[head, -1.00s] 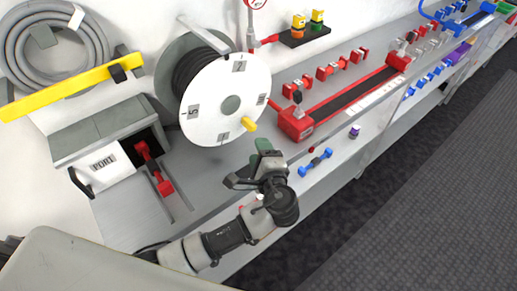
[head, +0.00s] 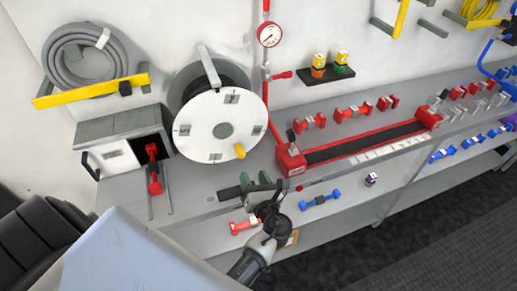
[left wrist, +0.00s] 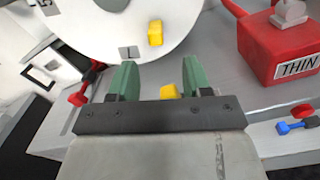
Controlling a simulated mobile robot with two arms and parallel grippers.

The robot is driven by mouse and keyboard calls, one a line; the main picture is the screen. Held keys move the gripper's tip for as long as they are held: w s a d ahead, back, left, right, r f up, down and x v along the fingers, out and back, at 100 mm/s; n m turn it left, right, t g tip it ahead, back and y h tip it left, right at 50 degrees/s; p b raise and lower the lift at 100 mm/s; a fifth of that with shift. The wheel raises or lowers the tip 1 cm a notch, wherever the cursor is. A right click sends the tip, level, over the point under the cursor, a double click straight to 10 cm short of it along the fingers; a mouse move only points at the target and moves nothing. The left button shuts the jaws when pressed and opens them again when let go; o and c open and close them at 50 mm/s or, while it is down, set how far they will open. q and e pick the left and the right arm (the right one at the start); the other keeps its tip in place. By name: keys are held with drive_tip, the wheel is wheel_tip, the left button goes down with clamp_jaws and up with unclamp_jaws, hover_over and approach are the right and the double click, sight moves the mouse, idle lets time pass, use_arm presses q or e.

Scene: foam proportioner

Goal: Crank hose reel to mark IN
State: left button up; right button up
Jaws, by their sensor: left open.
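The hose reel (head: 201,126) stands on the bench against the wall, its round white face turned toward me. Small dark-printed labels sit around the face; I cannot read them surely. The yellow crank knob (head: 239,151) sticks out at the face's lower right. It also shows in the left wrist view (left wrist: 155,33), above and beyond the fingertips. My left gripper (head: 256,179) is open below the reel, its green fingers pointing up toward it, apart from the knob. Another small yellow piece (left wrist: 169,91) shows between the fingers; I cannot tell what it is. My right gripper is not in view.
A grey box (head: 118,150) with a red handle (head: 153,170) stands left of the reel. A red-ended trough (head: 290,160) lies to the right. A red pipe with a gauge (head: 269,34) rises behind. A blue piece (head: 320,199) lies on the lower shelf.

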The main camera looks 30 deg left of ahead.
sight(242, 157)
use_arm(q)
drive_tip(key=a, duration=0.1)
drive_tip(key=w+a, duration=0.1)
drive_tip(key=w+a+b, duration=0.1)
drive_tip(key=a, duration=0.1)
drive_tip(key=shift+f, duration=0.15)
drive_tip(key=b+x, duration=0.1)
drive_tip(key=x, duration=0.4)
drive_tip(key=shift+w, duration=0.25)
drive_tip(key=shift+w+a, duration=0.4)
drive_tip(key=shift+a, duration=0.2)
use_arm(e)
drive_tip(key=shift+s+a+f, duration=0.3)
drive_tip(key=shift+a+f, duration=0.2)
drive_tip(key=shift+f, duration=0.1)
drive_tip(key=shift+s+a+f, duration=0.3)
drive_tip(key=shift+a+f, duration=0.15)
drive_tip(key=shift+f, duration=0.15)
use_arm(q)
clamp_jaws()
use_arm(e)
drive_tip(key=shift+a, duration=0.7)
